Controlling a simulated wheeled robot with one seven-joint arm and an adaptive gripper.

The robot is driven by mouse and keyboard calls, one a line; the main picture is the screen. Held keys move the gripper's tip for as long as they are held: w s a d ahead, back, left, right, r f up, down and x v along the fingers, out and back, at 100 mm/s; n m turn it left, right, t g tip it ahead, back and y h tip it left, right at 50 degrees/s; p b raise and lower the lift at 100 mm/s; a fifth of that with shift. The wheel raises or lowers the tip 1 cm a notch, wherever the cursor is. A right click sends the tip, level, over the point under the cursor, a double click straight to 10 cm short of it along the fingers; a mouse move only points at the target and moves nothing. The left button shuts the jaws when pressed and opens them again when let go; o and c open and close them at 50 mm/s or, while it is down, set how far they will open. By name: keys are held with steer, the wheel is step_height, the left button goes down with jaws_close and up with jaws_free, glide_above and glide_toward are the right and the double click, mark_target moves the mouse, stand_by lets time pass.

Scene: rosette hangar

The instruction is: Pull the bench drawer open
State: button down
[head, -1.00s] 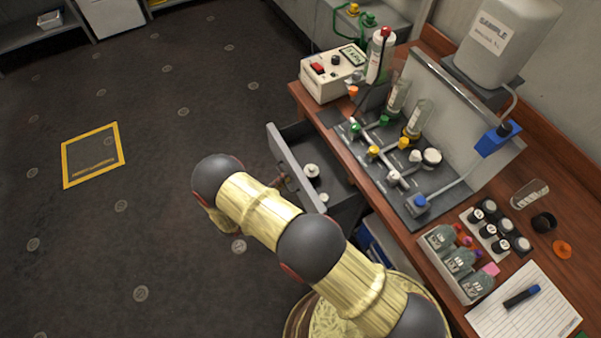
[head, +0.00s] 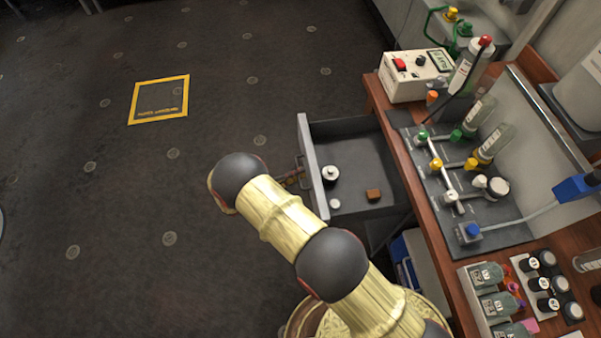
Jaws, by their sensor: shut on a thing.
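The bench drawer (head: 359,146) is a grey drawer, pulled well out from under the wooden bench (head: 377,97) in the head view. Inside it lie a black-and-white round item (head: 330,175), a small white piece (head: 335,203) and a small brown block (head: 373,195). My gripper (head: 293,177) is at the outer face of the drawer front, mostly hidden behind my arm. It is shut on the drawer's handle, which can hardly be made out.
The bench top holds a white meter box (head: 416,77), a grey board with valves and tubes (head: 437,202), and racks of bottles. A blue-and-white container (head: 408,262) stands below the bench. The dark floor left of my arm is clear, with a yellow-framed square (head: 159,99).

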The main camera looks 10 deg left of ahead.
steer(key=c, duration=2.2)
jaws_free()
steer(key=shift+a, duration=0.1)
steer(key=v, duration=1.1)
steer(key=shift+s+a+r, duration=0.1)
steer(key=shift+s+a, duration=0.1)
steer(key=shift+s, duration=0.15)
